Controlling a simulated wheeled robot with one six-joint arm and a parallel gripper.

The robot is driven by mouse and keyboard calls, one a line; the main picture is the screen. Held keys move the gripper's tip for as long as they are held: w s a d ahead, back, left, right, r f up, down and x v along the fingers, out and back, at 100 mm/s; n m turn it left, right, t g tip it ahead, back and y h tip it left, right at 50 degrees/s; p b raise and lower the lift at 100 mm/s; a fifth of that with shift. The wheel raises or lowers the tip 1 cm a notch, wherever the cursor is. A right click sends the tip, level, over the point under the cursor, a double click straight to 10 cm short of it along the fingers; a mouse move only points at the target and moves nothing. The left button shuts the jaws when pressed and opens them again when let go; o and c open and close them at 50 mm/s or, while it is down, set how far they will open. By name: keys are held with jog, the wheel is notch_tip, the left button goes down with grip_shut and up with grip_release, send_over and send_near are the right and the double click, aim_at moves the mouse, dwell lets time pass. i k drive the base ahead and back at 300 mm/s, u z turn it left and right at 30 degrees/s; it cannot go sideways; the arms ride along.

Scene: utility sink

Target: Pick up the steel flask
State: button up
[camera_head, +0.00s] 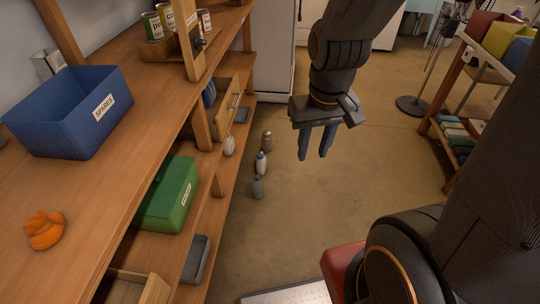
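My gripper (315,157) hangs over the open floor with its two fingers pointing down. The fingers are apart, with nothing between them. Several small bottles stand in a loose row on the floor to its left, beside the shelf unit. The farthest is a brownish-grey, metallic-looking bottle (266,141), which looks most like the steel flask. Nearer is a white bottle with a blue cap (261,164), then a grey-green bottle (257,188). They are small, so I cannot be sure which is the flask. My gripper touches none of them.
A pale bottle (229,146) stands at the lower shelf. The wooden shelf unit (150,100) holds a blue bin (45,118), a green box (160,205) and cans (165,18). A rack (462,85) stands at right. The floor (390,165) between is clear.

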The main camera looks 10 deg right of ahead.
aim_at(266, 137)
jog(key=z, duration=0.95)
jog(key=i, duration=1.95)
jog(key=u, duration=1.2)
jog(key=i, duration=0.5)
jog(key=u, duration=0.65)
